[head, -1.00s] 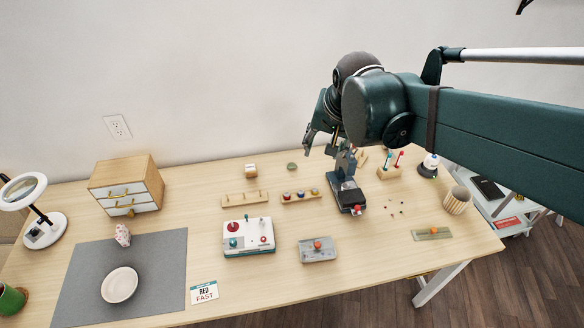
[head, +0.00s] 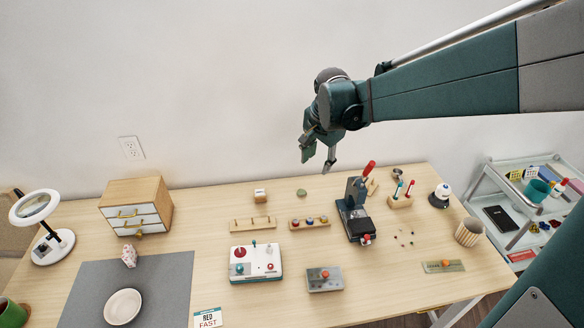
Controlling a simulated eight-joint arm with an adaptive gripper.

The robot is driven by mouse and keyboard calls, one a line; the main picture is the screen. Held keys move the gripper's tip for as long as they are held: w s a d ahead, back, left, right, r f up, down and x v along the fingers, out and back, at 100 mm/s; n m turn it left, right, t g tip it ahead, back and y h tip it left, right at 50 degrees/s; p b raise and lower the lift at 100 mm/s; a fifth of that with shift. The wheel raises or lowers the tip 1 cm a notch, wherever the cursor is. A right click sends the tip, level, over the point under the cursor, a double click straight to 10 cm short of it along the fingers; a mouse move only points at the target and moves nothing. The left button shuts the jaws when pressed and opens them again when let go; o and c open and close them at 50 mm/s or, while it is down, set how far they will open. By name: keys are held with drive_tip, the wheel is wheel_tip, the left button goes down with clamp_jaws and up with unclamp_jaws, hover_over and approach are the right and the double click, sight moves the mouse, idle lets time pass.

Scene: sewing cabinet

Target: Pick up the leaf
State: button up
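A small flat green object (head: 302,193) lies near the back edge of the table (head: 215,205). It may be the leaf, but it is too small to tell. My gripper (head: 316,167) hangs in the air against the wall, above the back of the table. In the picture it is above and slightly right of the green object. Its two fingers point down and are spread apart, with nothing seen between them.
A small white-and-wood block (head: 260,195) stands left of the green object. Two wooden peg racks (head: 253,225) (head: 309,223) lie in front. A black press-like device with a red handle (head: 355,212) stands to the right. A drawer cabinet (head: 136,206) is at left.

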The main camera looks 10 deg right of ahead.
drive_tip(key=w+f+m+g, duration=0.1)
drive_tip(key=w+f+m, duration=0.3)
drive_tip(key=w+f, duration=0.5)
drive_tip(key=m+g, duration=0.2)
drive_tip(key=m, duration=0.1)
hover_over(301, 192)
wheel_tip(301, 192, down, 12)
drive_tip(key=shift+d+r, duration=0.1)
drive_tip(key=shift+f+b, duration=0.3)
drive_tip(key=shift+f, duration=0.95)
drive_tip(key=shift+f, duration=0.1)
drive_tip(key=shift+w+f+b, duration=0.1)
drive_tip(key=shift+f+b, duration=0.45)
drive_tip(key=shift+f, duration=2)
